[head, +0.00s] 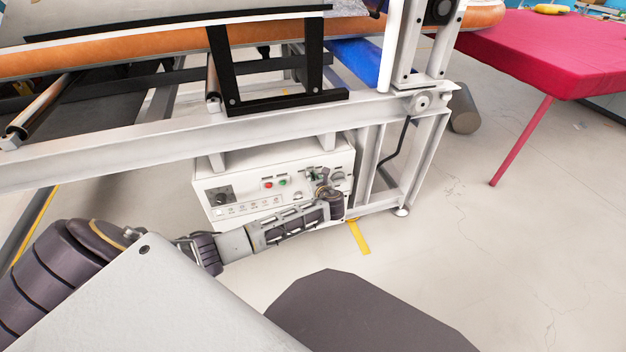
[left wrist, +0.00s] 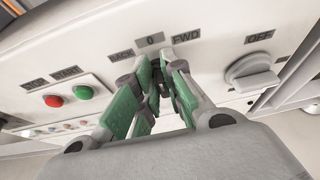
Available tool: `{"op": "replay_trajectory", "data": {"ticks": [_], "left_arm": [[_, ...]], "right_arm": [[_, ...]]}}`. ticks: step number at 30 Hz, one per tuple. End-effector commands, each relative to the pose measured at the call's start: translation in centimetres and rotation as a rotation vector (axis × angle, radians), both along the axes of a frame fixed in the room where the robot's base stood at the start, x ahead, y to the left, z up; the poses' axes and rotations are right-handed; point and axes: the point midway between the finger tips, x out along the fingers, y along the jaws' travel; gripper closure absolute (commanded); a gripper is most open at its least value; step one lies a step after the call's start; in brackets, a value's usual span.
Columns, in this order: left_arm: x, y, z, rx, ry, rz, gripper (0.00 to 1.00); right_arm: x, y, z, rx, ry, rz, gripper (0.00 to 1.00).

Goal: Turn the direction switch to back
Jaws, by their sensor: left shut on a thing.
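The direction switch (left wrist: 154,89) is on the white control box (head: 229,174) under the machine frame. Its labels BACK, 0 and FWD show just above my fingertips in the left wrist view. My left gripper (left wrist: 160,72) has its green-padded fingers closed on the switch, and they hide most of it. I cannot tell exactly which label the switch points to. In the head view my left gripper (head: 319,178) reaches the right part of the box's front. My right gripper is not in view.
A grey rotary knob (left wrist: 250,73) marked OFF sits right of the switch. A red button (left wrist: 54,101) and a green button (left wrist: 84,92) are to its left. The white frame beam (head: 150,145) runs above the box.

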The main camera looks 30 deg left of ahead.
Motion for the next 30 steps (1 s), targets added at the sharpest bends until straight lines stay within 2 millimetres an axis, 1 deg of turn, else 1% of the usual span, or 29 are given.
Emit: {"op": "replay_trajectory", "data": {"ticks": [1, 6, 9, 19, 24, 30], "left_arm": [[-0.2, 0.1, -0.6, -0.008, 0.006, -0.001, 1.0], [-0.3, 0.1, -0.6, -0.036, -0.026, 0.0, 1.0], [-0.4, 0.1, -0.6, -0.061, -0.053, 0.0, 1.0], [-0.7, 0.3, -0.8, -0.187, -0.195, -0.001, 1.0], [-0.8, 0.3, -1.0, -0.263, -0.283, -0.001, 1.0], [-0.9, 0.4, -1.2, -0.353, -0.389, -0.002, 1.0]], "right_arm": [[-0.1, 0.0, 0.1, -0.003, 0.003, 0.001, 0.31], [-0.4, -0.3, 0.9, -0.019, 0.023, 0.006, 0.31], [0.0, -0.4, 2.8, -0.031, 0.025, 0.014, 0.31], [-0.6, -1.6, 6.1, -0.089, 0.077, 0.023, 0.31], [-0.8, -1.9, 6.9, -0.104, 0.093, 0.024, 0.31], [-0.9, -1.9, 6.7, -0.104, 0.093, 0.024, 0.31]]}}
